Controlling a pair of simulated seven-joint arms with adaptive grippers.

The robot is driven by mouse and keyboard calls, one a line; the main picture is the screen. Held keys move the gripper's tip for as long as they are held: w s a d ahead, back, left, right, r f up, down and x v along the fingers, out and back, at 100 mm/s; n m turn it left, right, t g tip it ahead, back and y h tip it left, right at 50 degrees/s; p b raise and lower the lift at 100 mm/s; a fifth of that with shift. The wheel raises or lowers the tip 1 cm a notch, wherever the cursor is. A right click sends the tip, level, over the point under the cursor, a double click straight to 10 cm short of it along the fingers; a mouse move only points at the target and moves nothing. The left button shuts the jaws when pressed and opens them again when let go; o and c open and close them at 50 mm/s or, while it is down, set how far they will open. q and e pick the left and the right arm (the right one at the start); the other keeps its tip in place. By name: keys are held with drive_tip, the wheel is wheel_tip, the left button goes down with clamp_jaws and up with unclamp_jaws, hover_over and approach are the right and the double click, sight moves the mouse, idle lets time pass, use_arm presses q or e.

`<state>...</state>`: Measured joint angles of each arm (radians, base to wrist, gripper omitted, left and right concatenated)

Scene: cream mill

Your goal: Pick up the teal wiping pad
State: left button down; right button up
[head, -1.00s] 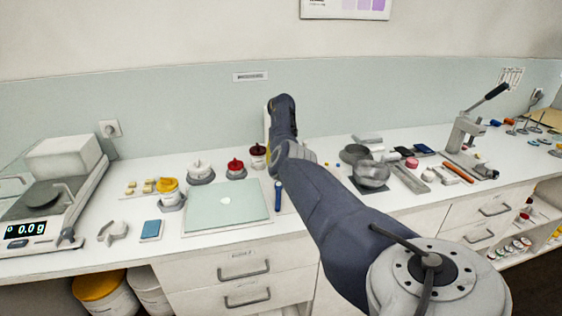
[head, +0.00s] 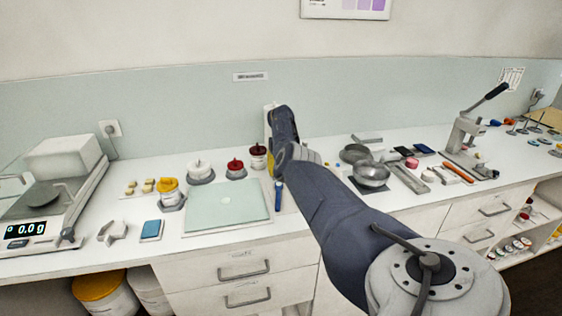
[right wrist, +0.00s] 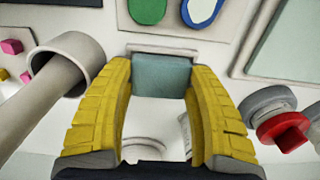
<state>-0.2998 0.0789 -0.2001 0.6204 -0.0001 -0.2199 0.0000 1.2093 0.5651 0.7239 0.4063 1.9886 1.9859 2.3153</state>
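The teal wiping pad (right wrist: 161,77) lies between the two yellow fingers of my right gripper (right wrist: 160,82) in the right wrist view, near their tips. It spans the gap and its sides meet the fingers' edges; I cannot tell whether the fingers press on it. A pale tray edge shows just beyond the pad. My left gripper is not in view.
A blue block (head: 151,230) lies near the counter's front edge, beside the scale (head: 52,205). Metal bowls (head: 371,174) stand right of my arm.

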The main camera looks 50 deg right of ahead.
drive_tip(key=shift+r, duration=0.1)
wheel_tip(320, 180, up, 20)
idle(0.9)
